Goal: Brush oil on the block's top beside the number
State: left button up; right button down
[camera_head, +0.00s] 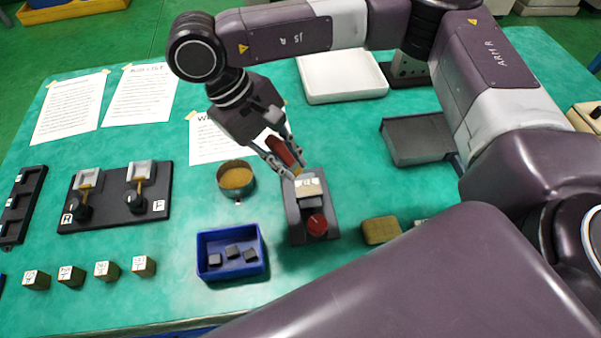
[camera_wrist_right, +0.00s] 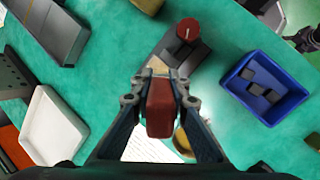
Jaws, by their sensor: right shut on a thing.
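My right gripper (camera_head: 287,160) is shut on a brush with a red-brown handle (camera_head: 282,151). The handle also shows between the fingers in the right wrist view (camera_wrist_right: 160,108). The brush's lower end is at the far edge of the block (camera_head: 308,188), whose light top carries a small number label. Whether the bristles touch the top I cannot tell. The block sits in a dark grey fixture (camera_head: 295,222) with a red knob (camera_head: 317,224). A round pan of amber oil (camera_head: 236,178) stands left of the fixture. My left gripper is not in view.
A blue bin (camera_head: 231,252) with dark pieces stands left of the fixture. Several numbered blocks (camera_head: 107,270) stand at the front left. A yellowish block (camera_head: 381,230) lies right of the fixture. A white tray (camera_head: 341,78) and a grey tray (camera_head: 419,140) lie farther back.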

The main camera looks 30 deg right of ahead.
jog(key=f+t+b, duration=0.1)
jog(key=b, duration=0.2)
jog(key=shift+s+f, duration=0.15)
jog(key=shift+t+b, duration=0.4)
jog(key=shift+s, duration=0.1)
